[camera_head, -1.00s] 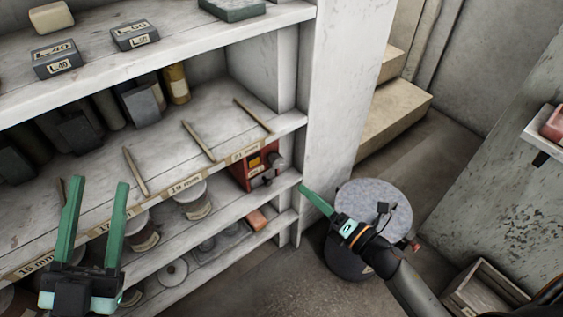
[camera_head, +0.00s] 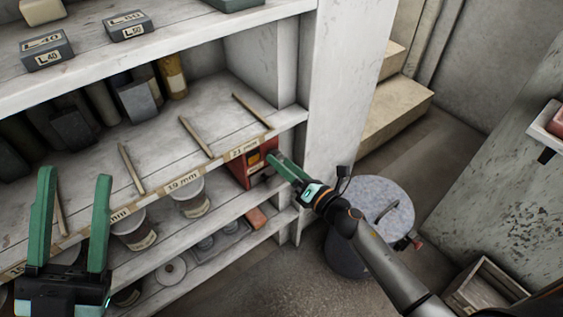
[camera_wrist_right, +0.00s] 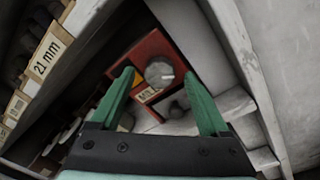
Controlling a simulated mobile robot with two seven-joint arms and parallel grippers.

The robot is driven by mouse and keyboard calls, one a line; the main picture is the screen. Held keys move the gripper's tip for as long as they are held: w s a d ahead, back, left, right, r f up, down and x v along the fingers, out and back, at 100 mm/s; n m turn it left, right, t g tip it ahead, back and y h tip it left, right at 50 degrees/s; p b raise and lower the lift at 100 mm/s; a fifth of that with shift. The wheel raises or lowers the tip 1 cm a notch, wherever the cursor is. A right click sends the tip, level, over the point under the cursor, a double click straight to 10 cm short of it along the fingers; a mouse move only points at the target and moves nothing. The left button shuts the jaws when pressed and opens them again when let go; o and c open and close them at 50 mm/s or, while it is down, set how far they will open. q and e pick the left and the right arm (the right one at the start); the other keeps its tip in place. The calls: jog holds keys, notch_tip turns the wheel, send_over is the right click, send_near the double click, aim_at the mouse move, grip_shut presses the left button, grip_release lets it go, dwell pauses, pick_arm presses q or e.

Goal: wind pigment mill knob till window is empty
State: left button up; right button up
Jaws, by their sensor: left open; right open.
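The red pigment mill (camera_head: 240,174) stands on a lower shelf at the right end of the rack, partly hidden by my right gripper in the head view. My left gripper (camera_head: 75,178) is open and empty in front of the rack's left part.
White shelves (camera_head: 307,112) surround the mill, with an upright panel (camera_head: 338,90) just right of it. Labelled pots (camera_head: 190,196) stand to its left. A grey lidded drum (camera_head: 350,255) is below my right arm. An open wooden box (camera_head: 485,290) lies at lower right.

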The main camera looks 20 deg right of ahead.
jog(key=shift+w+a, duration=0.2)
jog(key=shift+w, duration=0.25)
grip_shut()
dwell(0.5)
